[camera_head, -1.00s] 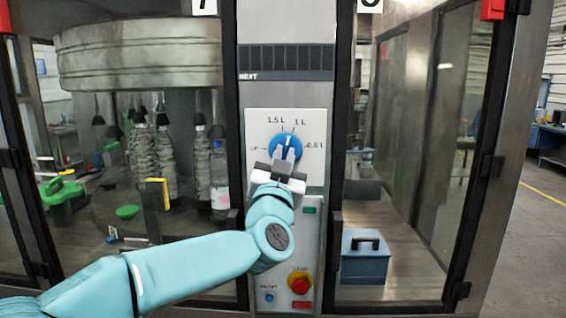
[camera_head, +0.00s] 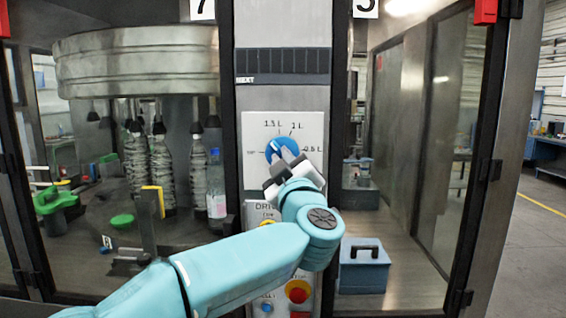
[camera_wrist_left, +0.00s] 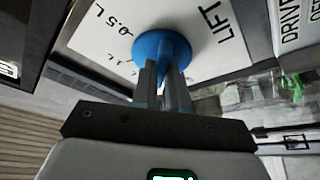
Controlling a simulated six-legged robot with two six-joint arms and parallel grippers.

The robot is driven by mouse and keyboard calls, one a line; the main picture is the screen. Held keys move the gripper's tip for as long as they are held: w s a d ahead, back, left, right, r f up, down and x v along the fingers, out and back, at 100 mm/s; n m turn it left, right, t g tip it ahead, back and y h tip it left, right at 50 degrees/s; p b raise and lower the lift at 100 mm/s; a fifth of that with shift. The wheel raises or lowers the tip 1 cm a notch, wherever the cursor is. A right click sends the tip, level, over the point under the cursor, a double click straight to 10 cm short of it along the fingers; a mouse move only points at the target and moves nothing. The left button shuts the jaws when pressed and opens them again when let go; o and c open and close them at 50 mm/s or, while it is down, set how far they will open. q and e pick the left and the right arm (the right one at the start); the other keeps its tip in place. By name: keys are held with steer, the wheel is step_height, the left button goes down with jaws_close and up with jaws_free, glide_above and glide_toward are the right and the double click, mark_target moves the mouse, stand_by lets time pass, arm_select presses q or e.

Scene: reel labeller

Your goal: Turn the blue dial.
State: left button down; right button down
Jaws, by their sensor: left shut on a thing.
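The blue dial (camera_head: 273,152) sits on a white panel (camera_head: 314,125) on the grey column. Marks 1.5 L, 1 L and 0.5 L run around its top and right side. A pale pointer line on the dial leans to the upper left. My left gripper (camera_head: 286,155) reaches up from below right and is shut on the dial, its wrist tilted. In the left wrist view, the two fingers (camera_wrist_left: 161,80) close on the middle of the dial (camera_wrist_left: 178,46), with LIFT printed to its right. The fingers hide part of the dial's grip. My right gripper is not in view.
Below the panel are a red stop button (camera_head: 298,291) and a small blue button (camera_head: 266,308), partly near my arm. Glass doors flank the column. A blue box with a black handle (camera_head: 364,276) stands behind the right glass. Bottles (camera_head: 216,185) stand behind the left glass.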

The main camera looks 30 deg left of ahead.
arm_select(q)
steer(key=n+g+p, duration=0.1)
steer(key=n, duration=0.2)
steer(key=n+g+p, duration=0.1)
steer(key=n, duration=0.3)
steer(key=n+g, duration=0.2)
steer(key=n, duration=0.2)
steer(key=shift+w+d+r+h+p, duration=0.1)
steer(key=shift+d+r+h+p, duration=0.05)
steer(key=shift+r+h+p, duration=0.2)
steer(key=shift+n, duration=0.3)
steer(key=c, duration=1.1)
jaws_free()
steer(key=shift+c, duration=0.2)
steer(key=b+v, duration=0.4)
steer(key=v, duration=1.2)
steer(key=shift+d+r, duration=0.15)
